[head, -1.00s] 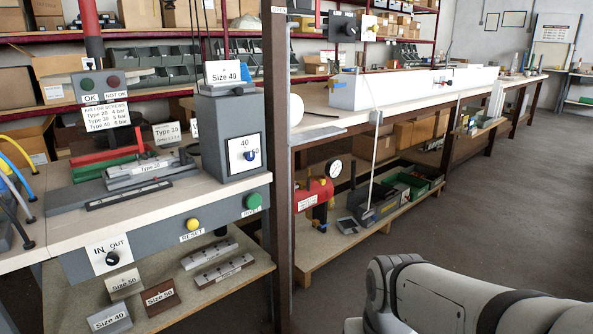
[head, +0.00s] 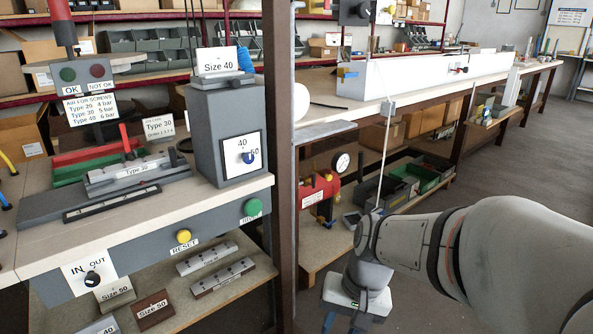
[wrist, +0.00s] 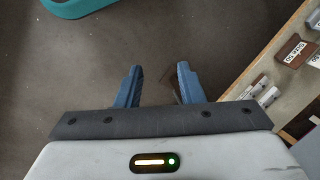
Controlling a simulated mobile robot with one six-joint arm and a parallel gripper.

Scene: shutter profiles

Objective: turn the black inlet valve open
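A black round knob (head: 92,279) sits on a white plate marked IN and OUT on the grey front of the left bench. A red tank (head: 318,190) with a dial gauge (head: 342,162) stands on the low shelf behind the post, with small fittings on it. I cannot make out a separate black valve there. My gripper (head: 343,324) hangs low at the bottom of the head view, right of the post and apart from the bench. In the wrist view its two blue fingers (wrist: 160,74) are spread and empty, above the floor.
A dark brown post (head: 280,150) stands between the bench and my arm. Size blocks (head: 153,309) lie on the shelf under the bench; the wrist view shows this shelf's edge at right. Yellow (head: 183,236) and green (head: 252,207) buttons sit on the bench front. Floor at right is clear.

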